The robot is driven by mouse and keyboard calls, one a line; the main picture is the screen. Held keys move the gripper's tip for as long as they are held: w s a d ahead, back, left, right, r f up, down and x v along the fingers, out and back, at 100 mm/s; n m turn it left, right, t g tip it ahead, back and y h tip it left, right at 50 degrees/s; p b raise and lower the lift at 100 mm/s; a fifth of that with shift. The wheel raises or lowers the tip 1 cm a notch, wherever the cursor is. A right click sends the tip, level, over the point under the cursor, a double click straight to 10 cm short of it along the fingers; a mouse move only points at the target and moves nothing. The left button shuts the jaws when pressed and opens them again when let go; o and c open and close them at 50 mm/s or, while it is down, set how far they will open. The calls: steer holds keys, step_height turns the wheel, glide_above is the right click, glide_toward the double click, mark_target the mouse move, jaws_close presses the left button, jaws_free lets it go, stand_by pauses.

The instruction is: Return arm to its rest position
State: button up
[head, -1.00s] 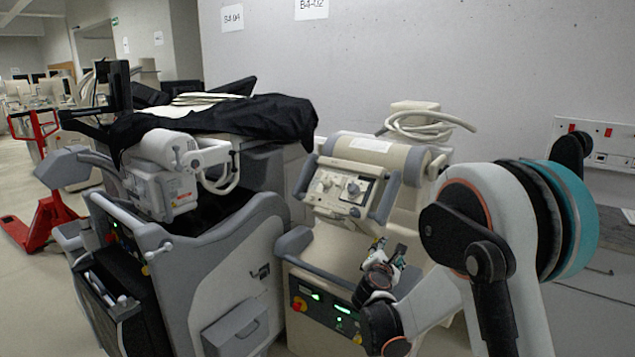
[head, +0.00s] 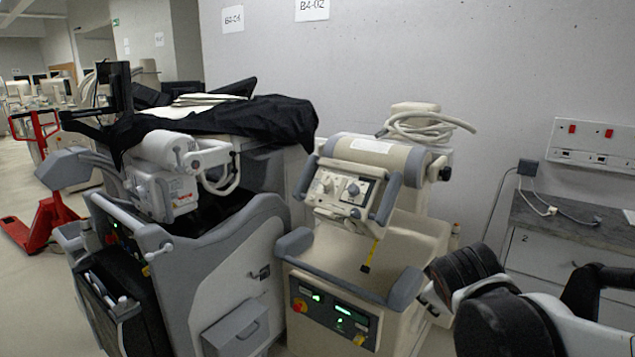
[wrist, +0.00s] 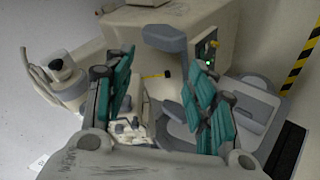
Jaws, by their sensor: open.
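My gripper (wrist: 162,100) shows in the wrist view with its teal-padded fingers spread wide apart and nothing between them. Behind the gap stands the beige cart with its control panel, and a short yellow strap with a black end (wrist: 156,75) hangs there. In the head view my arm is folded low at the bottom right corner, and the gripper itself is out of that view. The beige cart (head: 408,245) stands to the left of my arm, with the strap (head: 370,255) hanging below its control box (head: 345,190).
A grey and white cart (head: 240,270) under a black cover (head: 235,118) stands at the left. A grey counter (head: 570,225) with cables and a wall socket strip (head: 590,145) is at the right. A red pallet jack (head: 45,225) stands at far left.

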steer(key=s+a+f+m+g+y, duration=0.1)
steer(key=s+a+m, duration=0.1)
steer(key=s, duration=0.6)
steer(key=s+a+f+m+g+y, duration=0.1)
steer(key=s+a+f+m+y, duration=0.1)
steer(key=s+m, duration=0.3)
steer(key=s, duration=0.3)
steer(key=shift+s+a+f, duration=0.2)
steer(key=shift+s+f, duration=0.1)
steer(key=shift+s, duration=0.1)
steer(key=shift+c, duration=0.5)
stand_by(2.3)
